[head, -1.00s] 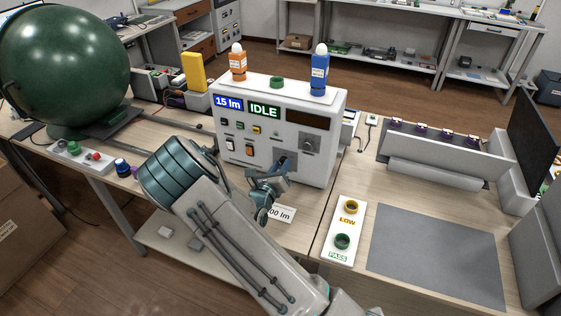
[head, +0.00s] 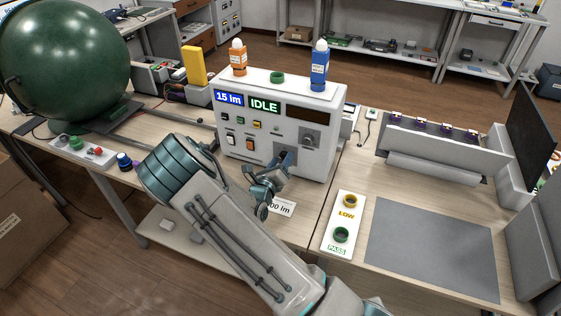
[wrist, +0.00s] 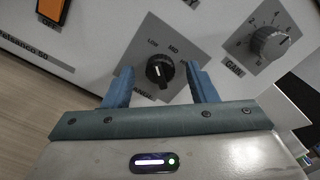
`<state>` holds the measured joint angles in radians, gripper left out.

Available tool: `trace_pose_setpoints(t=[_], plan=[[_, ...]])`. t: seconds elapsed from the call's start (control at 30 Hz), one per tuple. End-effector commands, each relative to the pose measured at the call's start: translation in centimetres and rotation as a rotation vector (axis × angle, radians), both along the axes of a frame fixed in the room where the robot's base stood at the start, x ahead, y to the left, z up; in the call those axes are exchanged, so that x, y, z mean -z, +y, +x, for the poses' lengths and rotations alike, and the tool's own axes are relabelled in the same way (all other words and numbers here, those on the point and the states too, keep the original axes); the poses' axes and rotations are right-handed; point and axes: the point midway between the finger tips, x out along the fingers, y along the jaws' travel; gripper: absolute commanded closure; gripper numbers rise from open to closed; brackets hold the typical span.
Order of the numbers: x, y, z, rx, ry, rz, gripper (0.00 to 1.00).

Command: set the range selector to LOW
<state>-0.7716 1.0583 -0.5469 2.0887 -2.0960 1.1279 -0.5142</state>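The range selector (wrist: 160,71) is a black knob with a white pointer mark on a grey plate of the instrument's front panel. LOW and MID labels show above it. The RANGE label below is partly hidden. The pointer sits roughly upright in the wrist view; I cannot tell which label it marks. My gripper (wrist: 160,68) is open, with one blue finger on each side of the knob and visible gaps to it. In the head view my gripper (head: 284,155) is at the lower middle of the panel of the white instrument (head: 325,155) and hides the selector.
A GAIN knob (wrist: 270,43) is right of the selector, and an orange rocker switch (wrist: 52,10) is at upper left. Two bottles stand on top of the instrument. A white LOW/PASS tray (head: 338,237) and a grey mat (head: 435,250) lie on the right.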

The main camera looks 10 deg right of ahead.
Motion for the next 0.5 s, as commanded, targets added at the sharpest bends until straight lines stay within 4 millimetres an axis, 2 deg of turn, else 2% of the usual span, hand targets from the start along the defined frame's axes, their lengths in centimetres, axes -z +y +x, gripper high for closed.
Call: trace_pose_setpoints(t=[0.3,0.5], plan=[[0.0,0.2,-0.3,0.000,-0.001,0.002,0.49],[0.1,1.9,-2.7,-0.003,0.000,0.001,0.49]])
